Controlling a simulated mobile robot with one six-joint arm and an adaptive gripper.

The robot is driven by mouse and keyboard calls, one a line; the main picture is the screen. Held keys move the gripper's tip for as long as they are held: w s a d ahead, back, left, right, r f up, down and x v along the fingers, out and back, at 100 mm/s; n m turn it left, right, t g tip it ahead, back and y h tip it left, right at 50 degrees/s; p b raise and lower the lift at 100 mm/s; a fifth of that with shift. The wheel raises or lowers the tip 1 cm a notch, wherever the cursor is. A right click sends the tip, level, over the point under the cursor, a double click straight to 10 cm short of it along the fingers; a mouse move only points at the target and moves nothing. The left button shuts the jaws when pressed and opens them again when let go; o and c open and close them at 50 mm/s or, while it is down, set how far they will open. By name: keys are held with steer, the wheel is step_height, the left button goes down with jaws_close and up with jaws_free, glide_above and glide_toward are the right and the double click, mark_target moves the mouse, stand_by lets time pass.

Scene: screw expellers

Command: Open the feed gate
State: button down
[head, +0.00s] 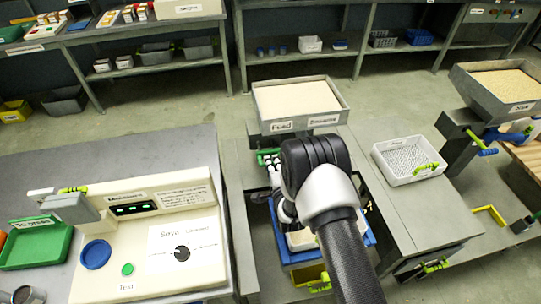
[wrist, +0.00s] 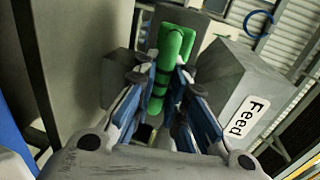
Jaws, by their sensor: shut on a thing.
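The feed gate's green handle (wrist: 168,62) is upright in the middle of the wrist view, between the blue-padded fingers of my gripper (wrist: 160,92). My gripper is shut on it. In the head view a green part (head: 268,156) shows just below the feed hopper (head: 298,99), beside my gripper (head: 273,172), which my arm partly covers. The hopper is full of pale grain. A grey block with a "Feed" label (wrist: 250,117) is right of the handle in the wrist view. The gate plate itself is hidden, so I cannot tell how far it is open.
A white perforated tray (head: 408,160) stands on the grey bench to the right. A moisture meter console (head: 150,240) and a green tray (head: 38,246) are on the left table. A second hopper (head: 500,88) stands at the far right. A blue-rimmed container is partly hidden under my arm.

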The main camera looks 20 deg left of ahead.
steer(key=c, duration=1.6)
jaws_free()
steer(key=shift+s, duration=0.1)
steer(key=v, duration=1.2)
